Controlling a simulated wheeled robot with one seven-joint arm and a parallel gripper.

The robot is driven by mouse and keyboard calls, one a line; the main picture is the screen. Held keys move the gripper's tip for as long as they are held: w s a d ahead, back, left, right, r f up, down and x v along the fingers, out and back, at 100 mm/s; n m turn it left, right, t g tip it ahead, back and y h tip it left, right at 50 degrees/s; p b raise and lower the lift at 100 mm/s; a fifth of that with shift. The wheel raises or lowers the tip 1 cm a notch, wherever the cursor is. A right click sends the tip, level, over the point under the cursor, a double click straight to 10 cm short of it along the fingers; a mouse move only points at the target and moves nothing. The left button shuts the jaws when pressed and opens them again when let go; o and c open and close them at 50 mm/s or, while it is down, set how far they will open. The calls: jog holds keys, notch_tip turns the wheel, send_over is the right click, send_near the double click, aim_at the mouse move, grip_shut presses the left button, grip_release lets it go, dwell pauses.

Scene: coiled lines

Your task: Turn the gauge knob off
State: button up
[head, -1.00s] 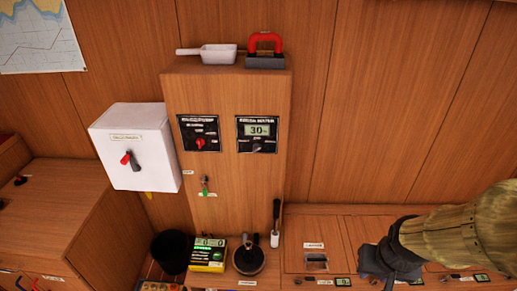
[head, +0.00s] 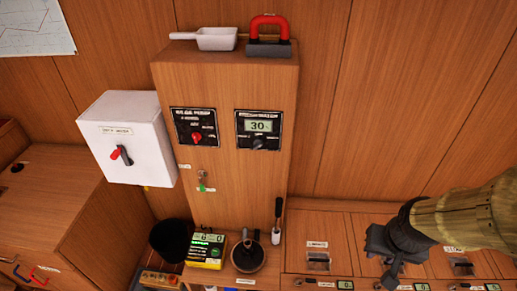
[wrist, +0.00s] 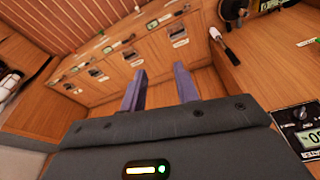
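The gauge panel (head: 258,130) is a black plate with a lit display reading 30, on the upright wooden cabinet. Its dark gauge knob (head: 259,143) sits just below the display. I cannot tell its exact setting. A black panel with a dial and display also shows at the right edge of the wrist view (wrist: 300,130). My gripper (head: 392,275) is low at the right in the head view, well away from the panel. In the wrist view its two fingers (wrist: 160,90) are apart with nothing between them.
A bilge pump panel (head: 195,127) with a red knob is left of the gauge. A white box (head: 128,135) with a red-and-black switch juts out further left. A scoop (head: 215,38) and a red-handled block (head: 269,38) top the cabinet. Wall space right of the cabinet is clear.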

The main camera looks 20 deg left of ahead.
aim_at(258, 145)
jog(key=w+a+f+m+t+y+b, duration=0.1)
jog(key=w+a+f+t+b, duration=0.3)
jog(key=w+a, duration=0.4)
jog(key=w+a+f+m+t+y+b, duration=0.1)
jog(key=w+a+t+y+b, duration=0.15)
jog(key=w+a+b, duration=0.6)
jog(key=s+a+m+t+b, duration=0.2)
jog(key=a+t, duration=0.2)
jog(key=a, duration=0.5)
jog(key=s+a+m+t+b, duration=0.2)
jog(key=a+t, duration=0.2)
jog(key=a, duration=0.5)
jog(key=shift+a+r, duration=0.2)
jog(key=shift+a, duration=0.05)
jog(key=shift+t+y, duration=0.25)
jog(key=p+x, duration=0.1)
jog(key=x, duration=1.6)
jog(key=shift+w+f+p, duration=0.1)
jog(key=shift+w+p, duration=0.05)
jog(key=shift+p, duration=0.15)
